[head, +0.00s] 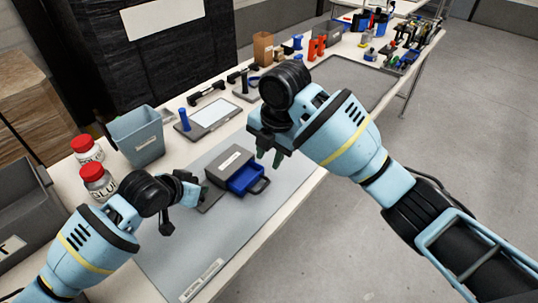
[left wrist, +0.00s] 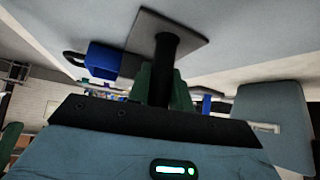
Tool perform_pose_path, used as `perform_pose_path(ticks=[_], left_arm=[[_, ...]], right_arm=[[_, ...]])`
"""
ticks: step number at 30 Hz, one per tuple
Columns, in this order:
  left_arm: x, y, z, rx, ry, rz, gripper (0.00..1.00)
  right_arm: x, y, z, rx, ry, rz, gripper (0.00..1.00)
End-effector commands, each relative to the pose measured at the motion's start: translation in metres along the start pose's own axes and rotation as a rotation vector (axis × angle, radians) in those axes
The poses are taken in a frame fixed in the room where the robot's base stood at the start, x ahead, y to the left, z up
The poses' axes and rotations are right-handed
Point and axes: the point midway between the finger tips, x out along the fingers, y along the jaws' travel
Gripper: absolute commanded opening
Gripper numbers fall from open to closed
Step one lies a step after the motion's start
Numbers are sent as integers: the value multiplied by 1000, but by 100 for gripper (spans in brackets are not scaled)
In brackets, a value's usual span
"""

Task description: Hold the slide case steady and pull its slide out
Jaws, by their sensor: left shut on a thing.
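The slide case is a grey box (head: 232,160) on the grey mat, with a dark base plate (head: 211,198) on its near left side. Its blue slide (head: 244,178) sticks partly out to the right and ends in a black handle (head: 261,186). In the left wrist view, which looks upside down, the plate (left wrist: 190,32), a black post (left wrist: 168,65) and the blue slide (left wrist: 103,58) show. My left gripper (left wrist: 166,88) is shut on the post. My right gripper (head: 269,156) is open and empty, with its green fingers pointing down above and beyond the slide.
A grey-blue bin (head: 136,137) and red-capped glue jars (head: 97,180) stand at the left. A framed white panel (head: 212,115) with a blue post lies behind the case. The mat (head: 185,255) is clear in front. The table's right edge is close to the handle.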

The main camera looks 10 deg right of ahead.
Motion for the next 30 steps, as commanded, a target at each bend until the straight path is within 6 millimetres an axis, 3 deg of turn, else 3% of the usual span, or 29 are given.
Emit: perform_pose_path(ticks=[3, 4, 9, 20, 26, 30], left_arm=[[0, 0, 0, 0, 0, 0, 0], [0, 0, 0, 0, 0, 0, 25], [0, 0, 0, 0, 0, 0, 46], [-4, 0, 0, 0, 0, 0, 46], [-26, 0, 0, 3, 2, 0, 46], [-51, 0, 0, 3, 2, -1, 46]], right_arm=[[0, 0, 0, 0, 0, 0, 31], [0, 0, 0, 0, 0, 0, 31], [0, 0, 0, 0, 0, 0, 31], [0, 0, 0, 0, 0, 0, 31], [0, 0, 0, 0, 0, 0, 31], [0, 0, 0, 0, 0, 0, 31]])
